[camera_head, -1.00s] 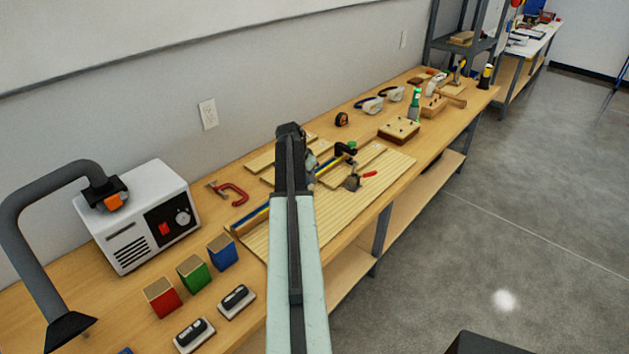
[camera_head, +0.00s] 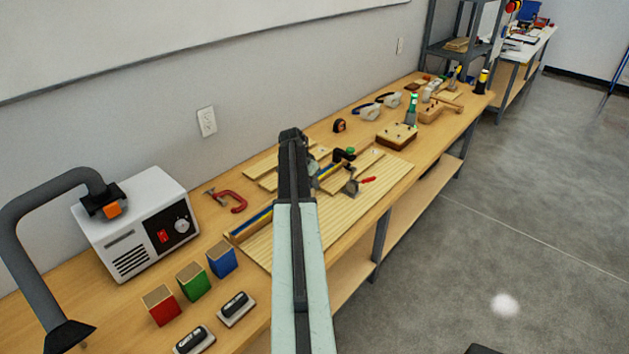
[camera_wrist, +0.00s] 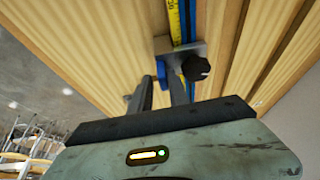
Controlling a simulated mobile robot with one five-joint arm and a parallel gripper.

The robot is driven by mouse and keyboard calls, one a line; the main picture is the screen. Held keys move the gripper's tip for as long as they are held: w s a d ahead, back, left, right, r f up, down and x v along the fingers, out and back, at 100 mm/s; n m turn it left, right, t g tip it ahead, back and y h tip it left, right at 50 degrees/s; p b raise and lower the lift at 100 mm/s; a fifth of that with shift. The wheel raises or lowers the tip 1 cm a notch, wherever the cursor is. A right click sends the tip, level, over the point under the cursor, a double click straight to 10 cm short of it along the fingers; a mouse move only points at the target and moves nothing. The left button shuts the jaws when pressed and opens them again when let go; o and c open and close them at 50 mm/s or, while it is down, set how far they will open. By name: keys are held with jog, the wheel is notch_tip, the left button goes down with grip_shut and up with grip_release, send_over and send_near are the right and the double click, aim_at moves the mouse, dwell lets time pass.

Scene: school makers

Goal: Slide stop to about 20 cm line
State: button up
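The stop is a grey block (camera_wrist: 184,50) with a black knob (camera_wrist: 196,68) and a blue tab (camera_wrist: 162,74), seen in the wrist view. It sits across the blue rail with a yellow scale (camera_wrist: 176,20); a marking that looks like 20 shows near the picture's top edge. My gripper (camera_wrist: 162,82) is at the stop. Its two fingers stand apart, one on each side of the blue tab; I cannot tell whether they touch it. In the head view my arm hides the stop and my fingertips. The blue and yellow rail (camera_head: 252,224) runs along the slatted wooden board (camera_head: 355,208).
A clamp with a red handle (camera_head: 360,184) and a black part with a green top (camera_head: 345,154) stand near the rail. A red C-clamp (camera_head: 232,201), coloured blocks (camera_head: 222,258) and a white machine (camera_head: 140,225) are to the left.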

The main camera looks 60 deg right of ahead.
jog(key=p+v, duration=0.7)
jog(key=shift+r, duration=0.4)
jog(key=shift+w+a, duration=0.1)
jog(key=shift+a, duration=0.1)
